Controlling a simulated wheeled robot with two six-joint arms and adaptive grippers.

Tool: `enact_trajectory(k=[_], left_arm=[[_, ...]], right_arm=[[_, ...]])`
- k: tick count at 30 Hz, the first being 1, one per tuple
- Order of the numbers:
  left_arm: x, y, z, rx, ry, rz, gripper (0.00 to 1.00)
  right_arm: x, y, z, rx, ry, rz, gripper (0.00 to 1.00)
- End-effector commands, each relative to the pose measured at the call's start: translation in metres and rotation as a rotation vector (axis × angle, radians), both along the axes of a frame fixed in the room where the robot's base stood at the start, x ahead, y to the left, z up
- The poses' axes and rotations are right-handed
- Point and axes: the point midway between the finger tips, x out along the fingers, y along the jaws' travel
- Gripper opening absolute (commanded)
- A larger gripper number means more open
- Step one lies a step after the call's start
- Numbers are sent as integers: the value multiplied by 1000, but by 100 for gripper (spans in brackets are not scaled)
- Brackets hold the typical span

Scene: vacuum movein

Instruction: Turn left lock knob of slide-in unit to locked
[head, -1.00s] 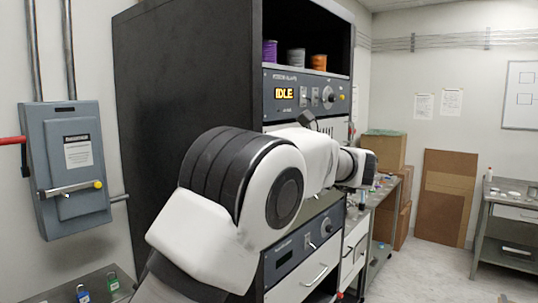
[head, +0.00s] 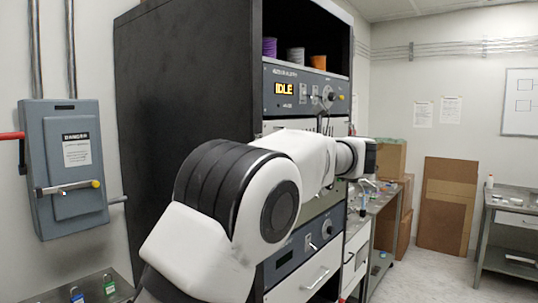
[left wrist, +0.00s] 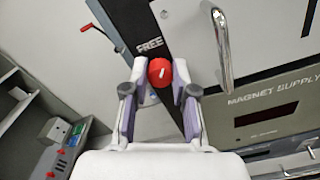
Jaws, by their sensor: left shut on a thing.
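The left lock knob (left wrist: 160,70) is a round red knob with a white line on its face, in the left wrist view. It sits beside a dark strip with the printed word FREE (left wrist: 150,46). My left gripper (left wrist: 160,80) is shut on the knob, one finger on each side. The white line is slightly tilted from the picture's vertical. The slide-in unit (left wrist: 200,40) is a light panel with a metal handle (left wrist: 222,48) right of the knob. In the head view my left arm covers the knob and the gripper. My right gripper is in neither view.
A black rack (head: 185,130) holds a panel reading IDLE (head: 285,88). A MAGNET SUPPLY panel (left wrist: 265,120) lies right of the gripper in the wrist view. A grey switch box (head: 70,165) hangs on the left wall. Benches and cardboard stand at the right.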

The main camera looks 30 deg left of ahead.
Motion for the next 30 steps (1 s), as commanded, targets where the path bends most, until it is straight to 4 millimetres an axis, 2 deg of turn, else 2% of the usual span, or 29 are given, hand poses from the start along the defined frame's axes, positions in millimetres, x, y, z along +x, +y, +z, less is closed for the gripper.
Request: enact_trajectory(k=[10,21,30], left_arm=[[0,0,5,31,318,-2,0],[0,0,6,58,658,-2,0],[1,0,6,74,848,-2,0]], right_arm=[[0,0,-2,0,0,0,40],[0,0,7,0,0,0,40],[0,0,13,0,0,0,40]])
